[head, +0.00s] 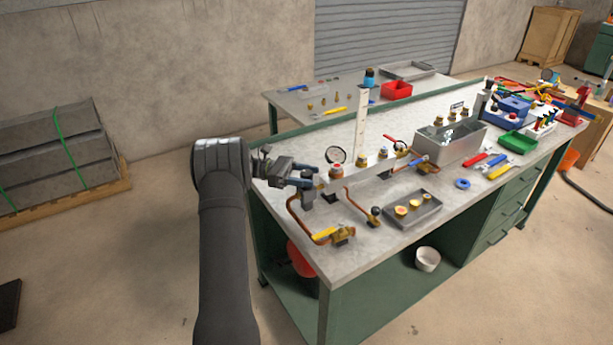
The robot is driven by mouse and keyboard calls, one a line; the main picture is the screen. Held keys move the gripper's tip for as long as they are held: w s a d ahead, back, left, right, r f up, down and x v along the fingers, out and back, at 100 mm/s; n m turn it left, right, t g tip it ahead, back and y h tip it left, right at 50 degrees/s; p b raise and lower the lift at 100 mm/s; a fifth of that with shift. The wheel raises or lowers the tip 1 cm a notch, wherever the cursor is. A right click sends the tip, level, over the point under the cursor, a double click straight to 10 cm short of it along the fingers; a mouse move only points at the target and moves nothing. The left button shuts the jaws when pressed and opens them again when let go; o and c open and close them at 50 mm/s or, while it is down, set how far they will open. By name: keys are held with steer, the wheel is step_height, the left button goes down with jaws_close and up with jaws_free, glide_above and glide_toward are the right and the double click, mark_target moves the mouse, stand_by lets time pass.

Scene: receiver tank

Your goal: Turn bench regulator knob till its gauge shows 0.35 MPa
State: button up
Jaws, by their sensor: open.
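The bench (283,235) carries a pale rail with brass fittings and copper pipes. A round white gauge (336,154) stands at the rail's left end, its dial far too small to read. Just in front of it is a brass fitting with a red-orange top (336,170), which looks like the regulator knob. I cannot be sure which fitting is the bench regulator. My gripper (314,183) is open just left of this fitting, near the rail's left end. It looks empty, and I cannot tell whether it touches anything.
A yellow-handled valve (328,235) on copper pipe stands below my gripper. A tall white scale (361,118) rises behind the rail. A grey tray (432,209) with brass parts and a metal tank (469,143) lie to the right.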

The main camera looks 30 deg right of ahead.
steer(key=v, duration=0.7)
steer(key=shift+w+a, duration=0.15)
steer(key=shift+w, duration=0.05)
steer(key=s+a+n+t+h, duration=0.5)
steer(key=a+n+t, duration=0.3)
steer(key=a+t, duration=0.3)
steer(key=shift+t, duration=0.8)
steer(key=d, duration=1.8)
steer(key=shift+s+d+r, duration=0.1)
steer(key=shift+s+r, duration=0.05)
steer(key=shift+s, duration=0.15)
steer(key=shift+c, duration=0.2)
